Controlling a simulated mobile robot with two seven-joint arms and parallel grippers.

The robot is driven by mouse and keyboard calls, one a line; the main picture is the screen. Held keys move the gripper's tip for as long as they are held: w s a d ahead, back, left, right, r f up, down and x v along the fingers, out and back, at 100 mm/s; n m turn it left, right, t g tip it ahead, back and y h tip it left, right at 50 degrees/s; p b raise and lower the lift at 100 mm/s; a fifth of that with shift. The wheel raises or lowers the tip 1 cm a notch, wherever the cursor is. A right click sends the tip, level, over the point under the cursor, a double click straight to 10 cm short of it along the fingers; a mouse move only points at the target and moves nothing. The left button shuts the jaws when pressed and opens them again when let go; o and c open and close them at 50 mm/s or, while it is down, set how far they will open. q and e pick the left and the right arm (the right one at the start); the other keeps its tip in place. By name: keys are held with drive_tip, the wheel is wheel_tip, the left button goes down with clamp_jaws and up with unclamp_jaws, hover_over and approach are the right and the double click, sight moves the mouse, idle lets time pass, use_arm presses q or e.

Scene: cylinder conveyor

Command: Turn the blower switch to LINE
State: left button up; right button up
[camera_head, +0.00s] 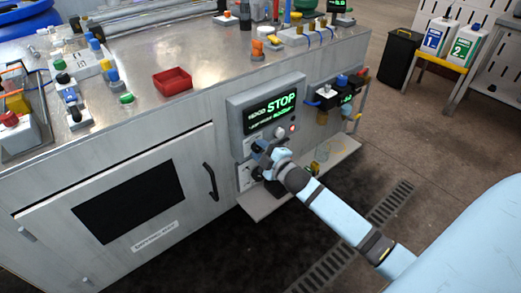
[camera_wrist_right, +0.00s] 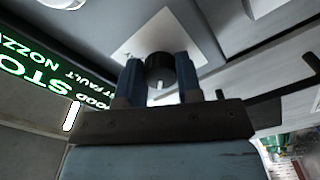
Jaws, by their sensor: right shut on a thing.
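A grey control box on the front of the steel cabinet carries a display (camera_head: 270,109) reading STOP in green letters. Below the display is a white plate (camera_wrist_right: 133,40) with a black rotary knob (camera_wrist_right: 160,68), seen close in the right wrist view; it appears to be the blower switch. A white pointer mark on the knob faces the gripper's palm. The plate's lettering is not readable. My right gripper (camera_wrist_right: 160,78) is shut on the knob, one blue finger on each side. In the head view my right gripper (camera_head: 262,152) hides the knob. My left gripper is not in view.
A second white plate (camera_head: 244,178) sits just below on the cabinet. A white knob and a red-lit button (camera_head: 292,128) are close to the right of the gripper. A low shelf (camera_head: 268,204) juts out beneath. A black door handle (camera_head: 211,181) is to the left.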

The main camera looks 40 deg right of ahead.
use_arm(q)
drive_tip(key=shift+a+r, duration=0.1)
use_arm(e)
drive_tip(key=shift+r, duration=0.1)
drive_tip(key=shift+p, duration=0.45)
drive_tip(key=shift+r+m+p, duration=0.1)
drive_tip(key=shift+m+p, duration=0.6)
drive_tip(key=shift+m, duration=0.1)
drive_tip(key=shift+m+p, duration=0.4)
drive_tip(key=shift+p, duration=0.1)
drive_tip(key=m+p, duration=0.3)
drive_tip(key=shift+a+m+p, duration=0.1)
drive_tip(key=shift+m+p, duration=1.1)
drive_tip(key=shift+m, duration=0.3)
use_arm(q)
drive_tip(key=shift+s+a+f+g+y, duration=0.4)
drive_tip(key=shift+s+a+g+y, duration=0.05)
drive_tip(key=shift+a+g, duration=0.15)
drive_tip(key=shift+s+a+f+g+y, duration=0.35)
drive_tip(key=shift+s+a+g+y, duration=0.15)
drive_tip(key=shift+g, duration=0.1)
use_arm(e)
drive_tip(key=shift+f, duration=0.25)
drive_tip(key=shift+m, duration=0.3)
